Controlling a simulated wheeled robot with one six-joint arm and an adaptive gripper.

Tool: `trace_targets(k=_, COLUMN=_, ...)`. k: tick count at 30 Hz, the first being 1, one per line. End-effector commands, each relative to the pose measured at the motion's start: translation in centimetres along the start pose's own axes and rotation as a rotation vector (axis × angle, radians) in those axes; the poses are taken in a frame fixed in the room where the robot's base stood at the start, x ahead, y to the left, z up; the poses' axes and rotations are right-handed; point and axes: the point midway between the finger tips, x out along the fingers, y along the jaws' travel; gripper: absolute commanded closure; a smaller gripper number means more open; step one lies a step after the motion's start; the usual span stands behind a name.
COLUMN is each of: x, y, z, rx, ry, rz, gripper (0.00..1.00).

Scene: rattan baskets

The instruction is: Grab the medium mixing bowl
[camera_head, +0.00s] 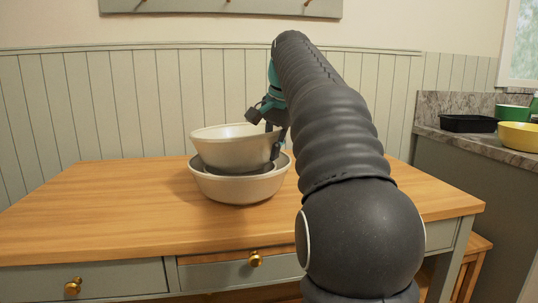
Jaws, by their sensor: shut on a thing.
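A white mixing bowl (222,148) is tilted slightly and sits above or partly inside a larger white bowl (238,187) on the wooden table. A dark rim or inner surface shows between the two; I cannot tell if it is a third bowl. My gripper (275,138) is at the right side of the upper bowl, shut on its rim. Its fingertips are partly hidden by the bowl wall and by my dark arm.
The wooden table (110,210) is clear to the left of the bowls. A panelled wall stands behind it. At the right, a counter (470,137) holds a black tray (468,123), a yellow bowl (519,136) and green dishes (513,111).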

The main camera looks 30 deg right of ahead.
Motion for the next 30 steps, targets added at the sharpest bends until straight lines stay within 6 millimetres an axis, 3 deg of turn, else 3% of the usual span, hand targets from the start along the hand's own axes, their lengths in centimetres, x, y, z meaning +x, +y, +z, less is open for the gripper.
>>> trace_targets(k=3, x=-2.1, y=-0.7, z=-0.3, rx=-0.001, ry=0.007, rz=-0.008, gripper=1.00)
trace_targets(k=12, x=-5.2, y=-1.6, z=-0.8, rx=0.000, ry=0.007, rz=-0.008, gripper=1.00)
trace_targets(k=30, x=-7.3, y=-2.2, z=-1.0, rx=0.000, ry=0.007, rz=-0.008, gripper=1.00)
